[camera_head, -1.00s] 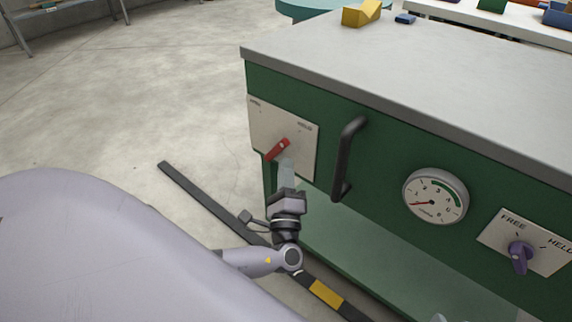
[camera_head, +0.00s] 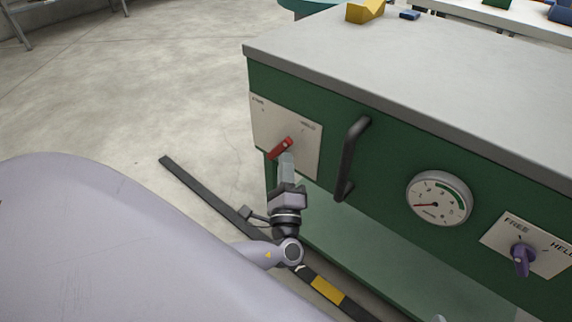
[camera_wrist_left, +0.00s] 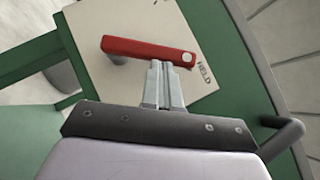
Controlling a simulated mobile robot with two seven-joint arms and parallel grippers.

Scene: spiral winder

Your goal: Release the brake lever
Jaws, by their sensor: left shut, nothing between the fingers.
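A red lever (camera_head: 279,149) is mounted on a pale plate (camera_head: 308,150) on the green machine front. My left gripper (camera_head: 286,160) is just below the lever, fingers shut and empty.
A black handle (camera_head: 352,160) stands out right of the plate. Further right are a round gauge (camera_head: 438,198) and a purple knob (camera_head: 523,259) on a FREE/HELD plate. A grey top (camera_head: 420,80) overhangs the front. A dark strip (camera_head: 203,198) lies on the floor.

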